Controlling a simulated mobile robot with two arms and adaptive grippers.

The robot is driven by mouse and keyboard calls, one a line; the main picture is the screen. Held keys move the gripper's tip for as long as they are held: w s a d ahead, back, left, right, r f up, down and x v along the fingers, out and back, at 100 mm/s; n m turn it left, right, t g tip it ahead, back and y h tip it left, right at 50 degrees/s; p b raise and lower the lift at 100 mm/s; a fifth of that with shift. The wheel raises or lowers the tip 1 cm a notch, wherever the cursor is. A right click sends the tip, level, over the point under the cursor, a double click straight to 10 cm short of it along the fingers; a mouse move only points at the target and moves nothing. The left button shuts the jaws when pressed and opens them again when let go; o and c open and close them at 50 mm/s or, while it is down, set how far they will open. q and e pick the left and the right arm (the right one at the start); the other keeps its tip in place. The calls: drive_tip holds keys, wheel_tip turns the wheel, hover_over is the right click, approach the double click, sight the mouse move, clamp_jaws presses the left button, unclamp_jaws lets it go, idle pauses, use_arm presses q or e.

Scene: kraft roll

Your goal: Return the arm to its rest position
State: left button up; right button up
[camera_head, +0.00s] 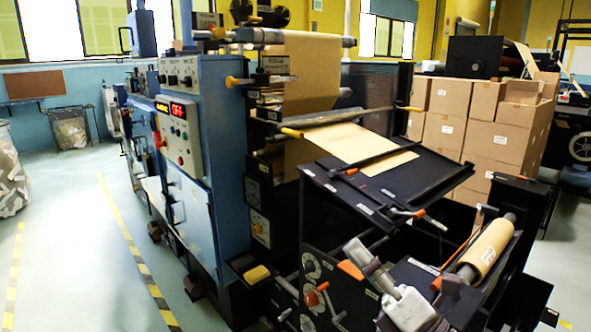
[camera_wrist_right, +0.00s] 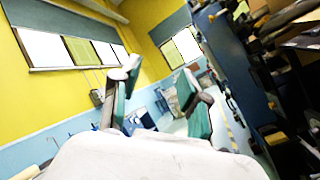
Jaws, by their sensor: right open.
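My right gripper (camera_head: 402,266) is at the lower right of the head view, in front of the machine. Its white body and two dark fingers show, and the fingers stand apart with nothing between them. In the right wrist view, the gripper (camera_wrist_right: 162,92) is open and empty, with green pads facing a gap. Beyond it are a yellow and blue wall and windows. My left gripper is not in view.
A blue and black machine (camera_head: 202,147) fills the middle, with kraft paper (camera_head: 313,78) running down to a black table (camera_head: 430,172). A kraft roll (camera_head: 487,247) lies right of the gripper. Stacked cartons (camera_head: 452,100) stand behind.

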drive_tip(key=w+d+f+m+t+h, duration=0.25)
drive_tip(key=d+f+m+h, duration=0.55)
drive_tip(key=m+h, duration=0.6)
drive_tip(key=s+d+f+m+g+h, duration=0.2)
drive_tip(key=s+f+m+g, duration=0.15)
drive_tip(key=f+m, duration=0.4)
drive_tip(key=s+d+f+m+g+h, duration=0.1)
drive_tip(key=s+d+f+m+g, duration=0.25)
drive_tip(key=f, duration=0.65)
drive_tip(key=s+a+f+m+g, duration=0.2)
drive_tip(key=s+f+m+g, duration=0.25)
drive_tip(key=s+f, duration=0.4)
drive_tip(key=s+a+f+m+g, duration=0.1)
drive_tip(key=s+f+m+g, duration=0.3)
drive_tip(key=s, duration=0.7)
wheel_tip(320, 180, down, 26)
drive_tip(key=s+f+n+g+p, duration=0.1)
drive_tip(key=s+g, duration=0.1)
drive_tip(key=s, duration=0.1)
drive_tip(key=s+d+f+g+p, duration=0.1)
drive_tip(key=s+d+f, duration=0.2)
drive_tip(key=s+f, duration=0.9)
drive_tip(key=s, duration=0.3)
drive_tip(key=shift+s+f, duration=0.15)
drive_tip(key=shift+f, duration=0.2)
